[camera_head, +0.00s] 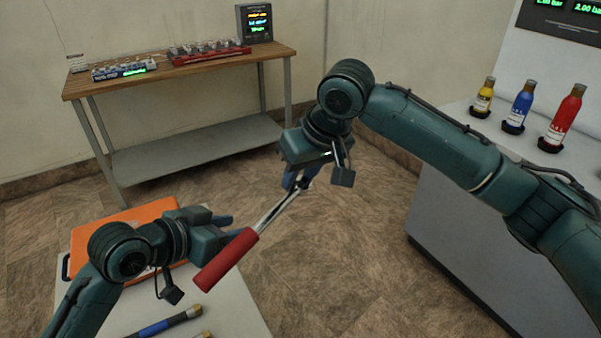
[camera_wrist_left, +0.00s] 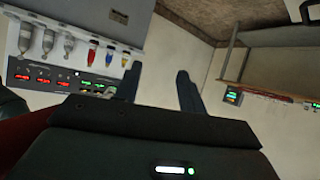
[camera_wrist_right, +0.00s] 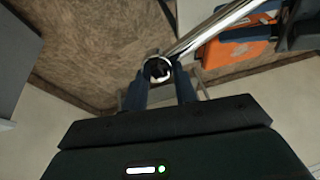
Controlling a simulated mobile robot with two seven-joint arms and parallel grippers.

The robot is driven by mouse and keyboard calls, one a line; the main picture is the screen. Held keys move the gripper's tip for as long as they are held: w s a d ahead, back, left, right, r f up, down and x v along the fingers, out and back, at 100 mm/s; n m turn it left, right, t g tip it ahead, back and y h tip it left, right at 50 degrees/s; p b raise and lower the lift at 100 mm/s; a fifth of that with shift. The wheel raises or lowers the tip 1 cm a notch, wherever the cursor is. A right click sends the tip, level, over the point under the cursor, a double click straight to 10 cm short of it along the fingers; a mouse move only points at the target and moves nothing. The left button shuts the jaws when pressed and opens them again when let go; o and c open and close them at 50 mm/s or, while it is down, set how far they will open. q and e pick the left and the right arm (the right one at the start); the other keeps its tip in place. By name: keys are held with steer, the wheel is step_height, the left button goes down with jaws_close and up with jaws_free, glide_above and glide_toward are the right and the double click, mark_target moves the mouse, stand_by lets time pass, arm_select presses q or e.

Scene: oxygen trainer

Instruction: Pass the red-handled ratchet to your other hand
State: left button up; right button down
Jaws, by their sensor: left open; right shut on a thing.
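The ratchet has a red handle (camera_head: 227,260) and a chrome shaft (camera_head: 275,212). It hangs slanted in the air, handle down to the left. My right gripper (camera_head: 299,182) is shut on its head end; the round chrome head (camera_wrist_right: 158,68) shows at the fingertips in the right wrist view. My left gripper (camera_head: 229,222) is open, close beside the upper end of the handle. In the left wrist view, nothing is between its fingers (camera_wrist_left: 159,85), and a red part of the handle (camera_wrist_left: 25,137) shows at the lower left. Whether it touches the gripper, I cannot tell.
A pale table (camera_head: 235,305) below carries an orange case (camera_head: 118,224) and a blue-banded tool (camera_head: 160,327). A wooden bench (camera_head: 180,80) stands at the back left. A counter at right holds yellow, blue and red bottles (camera_head: 521,106). The floor between is clear.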

arm_select(q)
steer(key=s+a+f+n+y, duration=0.1)
steer(key=s+f, duration=0.4)
steer(key=f, duration=0.2)
steer(key=s+a+f+n+t+y, duration=0.1)
steer(key=s+a+f+n+y, duration=0.1)
steer(key=s+f, duration=0.4)
steer(key=s+a+f+n+t+y, duration=0.1)
steer(key=s+a+f+y, duration=0.1)
steer(key=s+f, duration=0.3)
step_height(320, 180, down, 3)
steer(key=shift+s+a+f+n, duration=0.15)
steer(key=shift+f+n, duration=0.05)
steer(key=shift+n, duration=0.2)
steer(key=shift+s+a+f, duration=0.1)
steer(key=shift+s+f, duration=0.1)
steer(key=shift+s, duration=0.2)
